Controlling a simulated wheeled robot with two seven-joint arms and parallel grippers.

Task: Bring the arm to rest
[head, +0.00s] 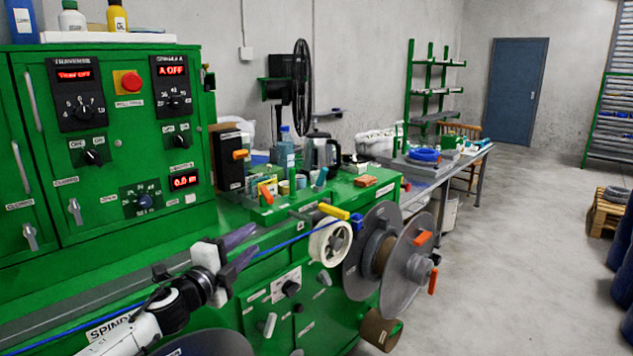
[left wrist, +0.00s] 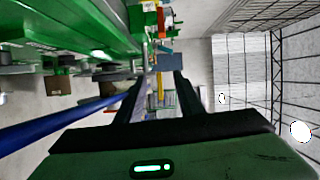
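My left gripper (head: 252,240) reaches in from the lower left in front of the green machine (head: 120,225). Its two dark fingers stand apart with nothing visible between them; the same gap shows in the left wrist view (left wrist: 161,78). The blue cable (head: 292,240) runs from the lower left, past my gripper, to the white pulley wheel (head: 314,246). In the left wrist view the cable (left wrist: 55,121) passes to the left of the fingers, outside the gap. Whether it touches the gripper I cannot tell. My right gripper is in neither view.
A large grey reel (head: 407,262) with orange handles stands right of the pulley. A worktable (head: 440,172) with a blue coil (head: 424,155) is farther back. Bottles and a kettle (head: 320,152) crowd the machine top. The floor (head: 530,240) to the right is largely open.

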